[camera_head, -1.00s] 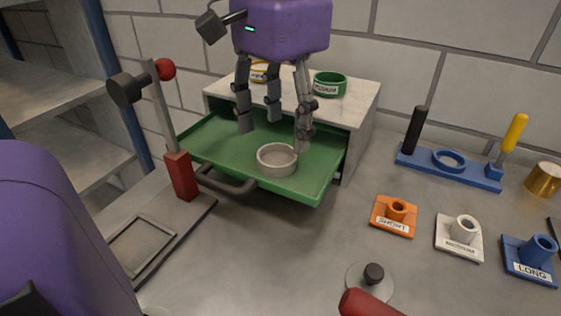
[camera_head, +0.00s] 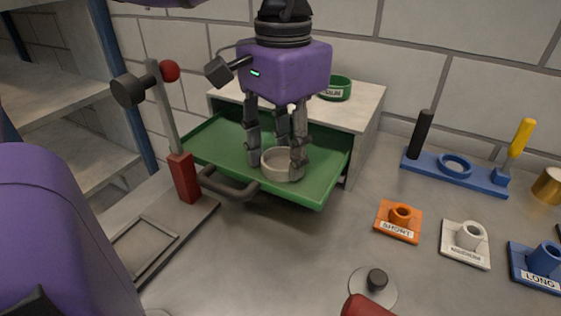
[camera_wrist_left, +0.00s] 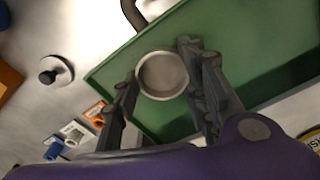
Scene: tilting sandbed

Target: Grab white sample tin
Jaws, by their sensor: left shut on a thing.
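The white sample tin (camera_head: 281,166) is a short, round, open-topped cup in the green drawer (camera_head: 222,148), near its front. My left gripper (camera_head: 276,163) has come down over the tin with its fingers around it, shut on its sides. In the left wrist view the tin (camera_wrist_left: 162,75) sits between the fingers of the left gripper (camera_wrist_left: 160,85), and its inside looks empty. The fingers hide part of the tin's wall. I cannot tell whether it still touches the drawer floor. My right gripper is not in view.
The drawer's dark handle (camera_head: 228,186) sticks out in front. A red-based lever (camera_head: 183,175) stands to the left. A green ring (camera_head: 337,88) sits on the cabinet top. Orange (camera_head: 399,219), white (camera_head: 466,243) and blue (camera_head: 538,264) labelled holders stand at the right.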

